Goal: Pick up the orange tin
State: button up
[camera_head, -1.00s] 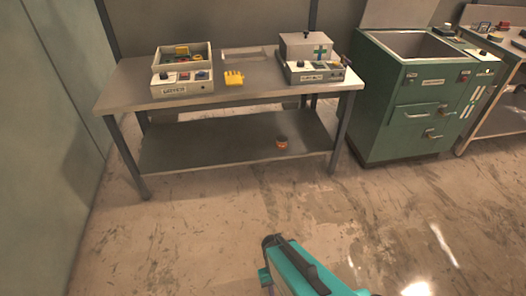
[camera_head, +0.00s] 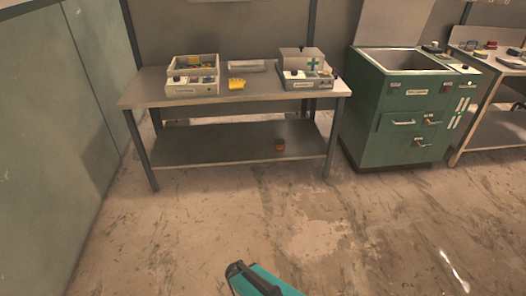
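Part of my teal and black arm (camera_head: 262,282) shows at the bottom of the view, well in front of the table and far from the tin. The fingers of my gripper cannot be made out.
The tabletop (camera_head: 140,95) holds a bin box (camera_head: 192,88), a yellow object (camera_head: 236,84) and a box with a green cross (camera_head: 302,76). A green cabinet (camera_head: 398,140) stands close right of the table. The floor (camera_head: 320,230) in front is clear.

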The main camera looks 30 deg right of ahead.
aim_at(279, 143)
jog(key=u, duration=0.35)
jog(key=i, duration=0.7)
jog(key=u, duration=0.5)
jog(key=i, duration=1.8)
jog(key=z, duration=0.7)
jog(key=i, duration=0.45)
jog(key=z, duration=0.75)
jog(key=i, duration=0.6)
jog(key=z, duration=0.15)
